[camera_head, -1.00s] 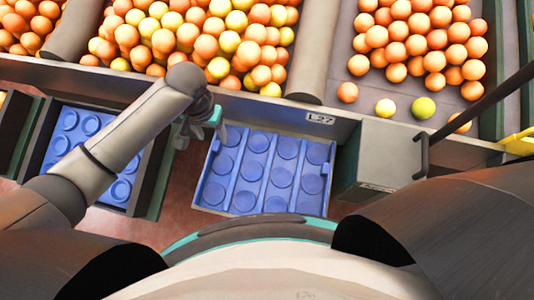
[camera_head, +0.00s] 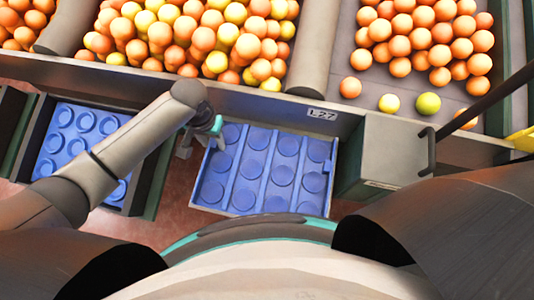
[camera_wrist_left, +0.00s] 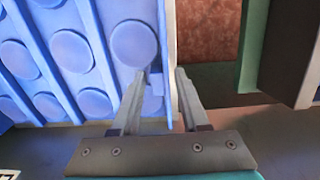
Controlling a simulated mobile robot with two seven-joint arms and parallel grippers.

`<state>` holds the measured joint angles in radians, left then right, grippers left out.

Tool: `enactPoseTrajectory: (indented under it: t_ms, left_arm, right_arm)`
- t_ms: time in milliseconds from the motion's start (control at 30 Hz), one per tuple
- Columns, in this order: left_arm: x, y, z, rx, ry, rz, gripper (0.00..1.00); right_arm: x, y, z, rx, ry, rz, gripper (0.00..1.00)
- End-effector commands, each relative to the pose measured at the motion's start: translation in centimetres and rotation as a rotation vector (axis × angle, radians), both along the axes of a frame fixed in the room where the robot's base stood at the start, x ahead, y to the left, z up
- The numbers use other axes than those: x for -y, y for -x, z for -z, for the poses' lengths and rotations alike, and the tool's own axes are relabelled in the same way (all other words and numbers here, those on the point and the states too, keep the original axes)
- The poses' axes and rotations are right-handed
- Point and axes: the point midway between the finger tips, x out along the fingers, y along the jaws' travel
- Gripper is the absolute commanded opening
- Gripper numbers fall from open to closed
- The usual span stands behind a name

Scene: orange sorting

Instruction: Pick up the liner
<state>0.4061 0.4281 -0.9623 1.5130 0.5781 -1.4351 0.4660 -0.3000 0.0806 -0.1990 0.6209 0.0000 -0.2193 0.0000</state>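The liner is a blue tray with rows of round cups (camera_head: 257,167), in a box below the conveyor's front edge. It fills the left of the left wrist view (camera_wrist_left: 97,60). My left gripper (camera_head: 203,147) is at the liner's left edge. In the left wrist view its two fingers (camera_wrist_left: 161,76) are apart, one over the liner's cups and one just outside its edge, with the pale rim between them. Contact with the rim cannot be told. My right gripper is not in view.
Another blue cupped liner (camera_head: 75,134) lies in a box at the left. Oranges (camera_head: 205,38) pile on the conveyor behind a metal rail (camera_head: 150,82). A grey box with a handle (camera_head: 385,155) stands right of the liner. Reddish floor shows between the boxes.

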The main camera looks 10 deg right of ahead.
Motion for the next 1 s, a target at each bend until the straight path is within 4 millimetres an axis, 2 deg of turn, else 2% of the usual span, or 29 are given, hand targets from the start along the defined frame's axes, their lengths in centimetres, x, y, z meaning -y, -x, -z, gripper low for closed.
enactPoseTrajectory:
  t_ms: [33,367,1000]
  left_arm:
    - [0.00,-0.01,-0.02,0.000,0.000,0.000,0.38]
    - [-0.02,-0.02,-0.02,0.000,0.000,0.000,0.01]
    - [0.00,-0.03,-0.53,0.001,0.000,0.000,0.00]
  right_arm:
    - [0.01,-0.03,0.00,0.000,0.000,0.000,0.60]
    - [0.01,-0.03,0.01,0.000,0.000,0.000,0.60]
    - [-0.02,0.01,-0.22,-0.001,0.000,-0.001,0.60]
